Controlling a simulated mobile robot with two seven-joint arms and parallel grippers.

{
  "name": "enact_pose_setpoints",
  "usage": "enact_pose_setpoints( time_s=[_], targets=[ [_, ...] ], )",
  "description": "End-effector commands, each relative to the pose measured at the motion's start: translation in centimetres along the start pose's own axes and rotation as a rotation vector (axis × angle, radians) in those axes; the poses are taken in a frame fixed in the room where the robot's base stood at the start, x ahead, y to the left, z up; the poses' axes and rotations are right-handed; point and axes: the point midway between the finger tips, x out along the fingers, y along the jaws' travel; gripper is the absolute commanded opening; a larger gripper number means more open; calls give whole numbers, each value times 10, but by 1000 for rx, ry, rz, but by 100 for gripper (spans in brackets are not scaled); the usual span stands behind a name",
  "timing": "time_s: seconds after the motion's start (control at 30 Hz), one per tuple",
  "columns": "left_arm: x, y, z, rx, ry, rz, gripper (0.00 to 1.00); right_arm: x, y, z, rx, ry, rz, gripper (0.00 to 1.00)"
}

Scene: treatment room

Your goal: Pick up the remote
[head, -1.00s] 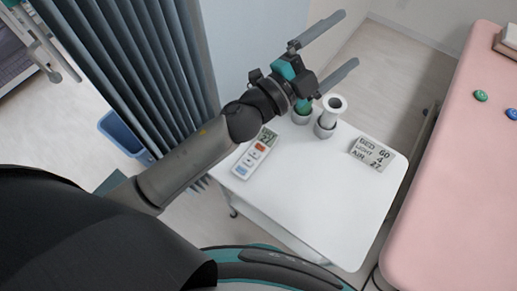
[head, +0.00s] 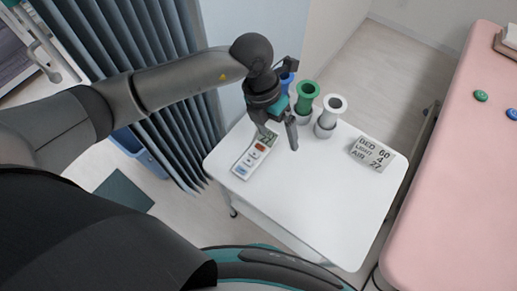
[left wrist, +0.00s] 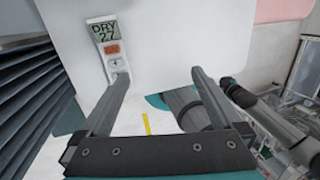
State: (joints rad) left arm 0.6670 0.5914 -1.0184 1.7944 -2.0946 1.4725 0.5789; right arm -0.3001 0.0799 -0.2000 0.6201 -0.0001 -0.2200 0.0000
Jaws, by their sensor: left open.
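The remote (head: 242,168) is white with a small display and an orange button, and lies on the white table near its left edge. In the left wrist view the remote (left wrist: 112,50) shows beyond the left fingertip, its display reading "DRY 27". My left gripper (head: 279,138) points down above the table, just right of the remote's display end, and hides a little of it. In the left wrist view the gripper (left wrist: 160,73) is open with nothing between its fingers.
On the white table (head: 300,200), blue (head: 287,82), green (head: 307,95) and white (head: 334,104) spool-like things stand in a row behind the gripper. A lettered card (head: 372,153) lies at the right. A pink bed (head: 460,190) and grey curtain (head: 150,50) flank the table. The table's front is clear.

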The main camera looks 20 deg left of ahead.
Motion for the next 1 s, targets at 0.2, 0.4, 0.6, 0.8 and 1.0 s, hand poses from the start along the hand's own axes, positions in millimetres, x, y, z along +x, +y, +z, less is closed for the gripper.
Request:
enact_pose_setpoints(
  time_s=[0.2,0.4,0.6,0.8,1.0],
  targets=[
    [-15,56,-5,-25,53,239,100,0,0,0,0,0,0,50],
    [3,67,-9,-31,65,266,100,4,0,0,0,0,0,50],
    [46,78,-11,-30,64,263,100,13,0,1,0,0,0,50],
    [75,85,-12,-28,61,262,100,19,0,2,0,0,0,50],
    [86,88,-12,-29,60,262,100,21,0,2,0,0,0,50]
  ],
)
